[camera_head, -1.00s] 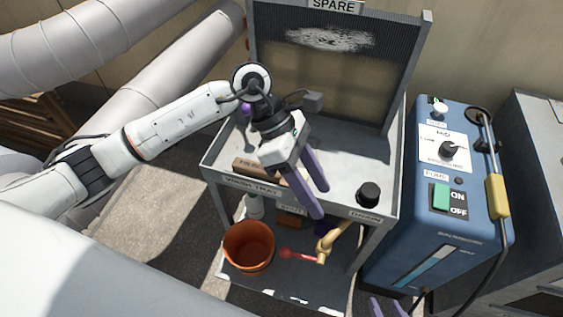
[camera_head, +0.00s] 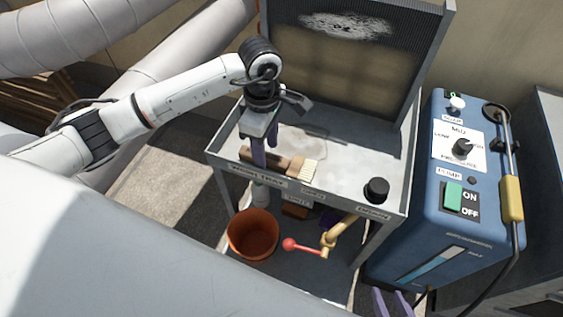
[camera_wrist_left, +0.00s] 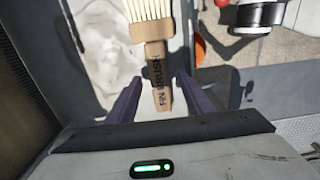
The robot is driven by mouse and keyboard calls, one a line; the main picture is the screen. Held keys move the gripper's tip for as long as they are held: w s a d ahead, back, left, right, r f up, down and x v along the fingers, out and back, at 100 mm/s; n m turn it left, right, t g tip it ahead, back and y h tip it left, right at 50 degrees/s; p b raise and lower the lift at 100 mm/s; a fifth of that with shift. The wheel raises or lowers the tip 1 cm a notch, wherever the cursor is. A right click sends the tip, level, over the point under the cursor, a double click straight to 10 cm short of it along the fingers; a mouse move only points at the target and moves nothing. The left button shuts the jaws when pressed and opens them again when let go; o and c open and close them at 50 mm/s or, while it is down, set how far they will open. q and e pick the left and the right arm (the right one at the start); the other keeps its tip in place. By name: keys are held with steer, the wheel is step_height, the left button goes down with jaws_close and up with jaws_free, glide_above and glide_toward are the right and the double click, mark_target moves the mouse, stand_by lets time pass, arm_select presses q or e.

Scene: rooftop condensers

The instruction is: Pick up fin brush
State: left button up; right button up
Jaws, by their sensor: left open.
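The fin brush (camera_head: 287,164) lies in the cart's upper tray near its front edge, wooden handle to the left and pale bristles to the right. My left gripper (camera_head: 263,150) points down over the handle, open. In the left wrist view, the lettered brush handle (camera_wrist_left: 158,80) lies between the two purple fingers (camera_wrist_left: 160,92), with a gap on each side. The bristles are at the top of that view. I cannot tell the exact height of the fingertips over the tray. My right gripper (camera_head: 392,303) shows only two purple fingers, apart, at the bottom edge.
A black knob-like object (camera_head: 376,190) stands at the tray's right. A mesh panel (camera_head: 345,70) rises behind the tray (camera_head: 335,185). Below are an orange bucket (camera_head: 252,235) and a red-handled valve (camera_head: 300,246). A blue machine (camera_head: 440,230) stands at right.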

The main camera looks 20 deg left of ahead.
mark_target(267, 156)
arm_select(q)
steer(key=shift+f, duration=0.9)
steer(key=shift+c, duration=0.4)
steer(key=c, duration=1.1)
steer(key=shift+o, duration=0.2)
steer(key=shift+r, duration=0.15)
step_height(267, 156, up, 10)
